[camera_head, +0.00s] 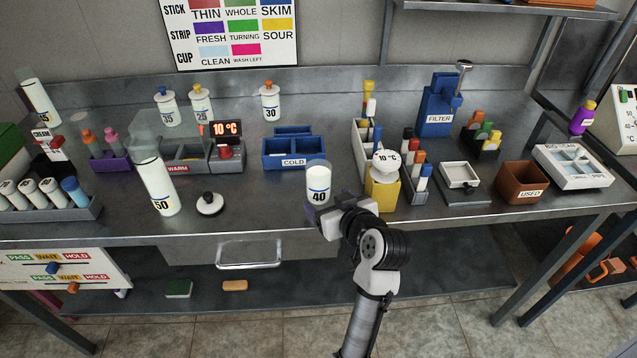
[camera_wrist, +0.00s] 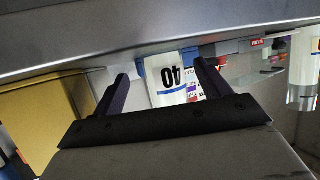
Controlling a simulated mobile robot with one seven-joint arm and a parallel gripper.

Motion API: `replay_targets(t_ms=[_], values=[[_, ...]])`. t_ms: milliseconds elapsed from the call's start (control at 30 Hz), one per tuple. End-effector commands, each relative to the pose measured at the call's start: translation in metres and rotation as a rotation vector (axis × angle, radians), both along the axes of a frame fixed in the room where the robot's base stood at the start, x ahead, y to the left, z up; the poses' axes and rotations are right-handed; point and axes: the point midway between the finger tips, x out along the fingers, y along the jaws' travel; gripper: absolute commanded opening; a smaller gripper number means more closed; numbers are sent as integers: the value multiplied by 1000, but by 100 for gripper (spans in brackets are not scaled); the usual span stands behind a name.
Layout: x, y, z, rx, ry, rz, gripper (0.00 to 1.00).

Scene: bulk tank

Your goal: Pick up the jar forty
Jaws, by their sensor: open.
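The jar forty (camera_head: 318,187) is a white cylinder with a clear upper part, marked 40 with a blue line. It stands upright near the front of the steel counter, in front of the blue COLD tray. My gripper (camera_head: 322,212) is close to the jar, at its lower right in the head view. In the wrist view the jar (camera_wrist: 172,78) appears upside down, seen between the two dark fingers of my gripper (camera_wrist: 160,82). The fingers are open. I cannot tell whether they touch the jar.
A yellow box (camera_head: 382,192) with a round 10 °C gauge stands right of the jar. The blue COLD tray (camera_head: 293,150) is behind it. The counter between lid and jar is clear.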

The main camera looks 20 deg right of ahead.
Motion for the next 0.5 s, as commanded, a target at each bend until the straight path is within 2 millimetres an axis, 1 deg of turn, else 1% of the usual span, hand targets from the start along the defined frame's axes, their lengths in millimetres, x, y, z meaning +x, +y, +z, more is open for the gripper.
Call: replay_targets(t_ms=[133,267,400,500], values=[[12,2,1,1,1,2,76],[32,6,0,1,2,2,76],[48,7,-9,0,1,1,76],[53,8,-12,-1,0,1,76]])
